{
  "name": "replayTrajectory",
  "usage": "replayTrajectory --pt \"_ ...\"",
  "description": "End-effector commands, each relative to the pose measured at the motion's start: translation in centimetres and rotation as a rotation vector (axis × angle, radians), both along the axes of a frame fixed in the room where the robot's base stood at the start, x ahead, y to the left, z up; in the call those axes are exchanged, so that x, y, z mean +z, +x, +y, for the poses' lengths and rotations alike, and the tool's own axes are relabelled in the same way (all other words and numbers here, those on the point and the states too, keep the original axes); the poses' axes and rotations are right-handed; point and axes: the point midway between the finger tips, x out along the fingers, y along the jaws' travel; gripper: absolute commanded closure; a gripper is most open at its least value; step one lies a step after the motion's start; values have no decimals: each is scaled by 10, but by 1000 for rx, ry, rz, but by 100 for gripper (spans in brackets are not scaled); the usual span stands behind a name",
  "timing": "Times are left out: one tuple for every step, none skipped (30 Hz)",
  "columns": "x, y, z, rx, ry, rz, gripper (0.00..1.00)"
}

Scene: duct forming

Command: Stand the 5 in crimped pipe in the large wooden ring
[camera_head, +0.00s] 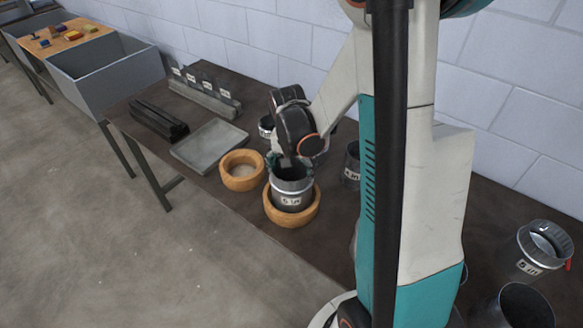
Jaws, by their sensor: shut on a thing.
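The 5 in pipe (291,192), a grey metal cylinder with a white "5 IN" label, is upright at the large wooden ring (291,218). The ring's rim shows around the pipe's lower part, so the pipe appears to be inside it. Whether its bottom rests on the table is hidden. My gripper (292,172) reaches down from above and is shut on the pipe near its upper rim. The fingers show partly at both sides of the pipe.
A smaller wooden ring (241,170) lies to the left, beside a flat grey tray (209,145). Dark bars (158,119) and labelled rails (205,93) lie farther back. Another pipe (352,166) stands close to the right. More pipes (536,250) stand at the lower right.

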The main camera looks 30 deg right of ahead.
Motion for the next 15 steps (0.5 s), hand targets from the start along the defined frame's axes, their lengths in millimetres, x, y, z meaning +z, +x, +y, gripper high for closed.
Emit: replayTrajectory --pt "-1 0 0 0 0 0 61" --pt "-2 0 0 0 0 0 61" --pt "-2 0 0 0 0 0 61" --pt "-3 0 0 0 0 0 61" --pt "-3 0 0 0 0 0 61" --pt "-4 0 0 0 0 0 61" --pt "-4 0 0 0 0 0 61" --pt "-4 0 0 0 0 0 61" --pt "-5 0 0 0 0 0 61" --pt "-5 0 0 0 0 0 61" --pt "-6 0 0 0 0 0 61" --pt "-6 0 0 0 0 0 61" --pt "-7 0 0 0 0 0 61" --pt "-7 0 0 0 0 0 61" --pt "-8 0 0 0 0 0 61"
